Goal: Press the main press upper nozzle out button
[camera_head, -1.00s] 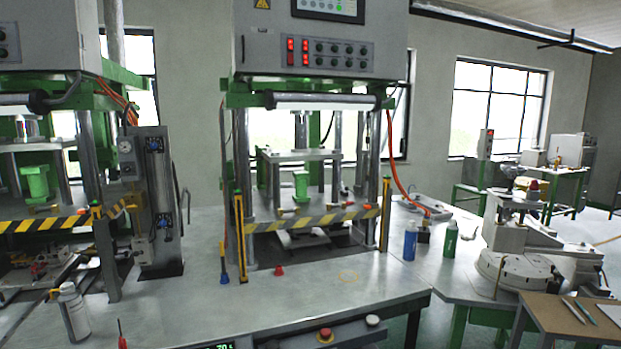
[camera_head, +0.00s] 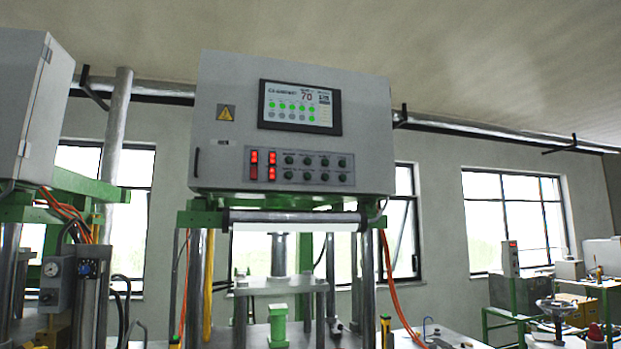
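The main press control box (camera_head: 220,150) is a grey cabinet high in the middle of the head view. Its touch screen (camera_head: 300,107) shows "70" and rows of green and grey round icons. Below the screen is a button panel (camera_head: 299,167) with red lit displays (camera_head: 263,157) at its left and two rows of small dark green buttons (camera_head: 306,161). The button labels are too small to read, so I cannot tell which one is the upper nozzle out button. Neither of my grippers shows in this view.
The press frame (camera_head: 205,218) with its green parts stands under the box. Another grey cabinet (camera_head: 40,100) is at the left, with a gauge unit (camera_head: 57,270) below it. Orange hoses (camera_head: 392,285) hang beside the press. Benches with equipment stand at the far right.

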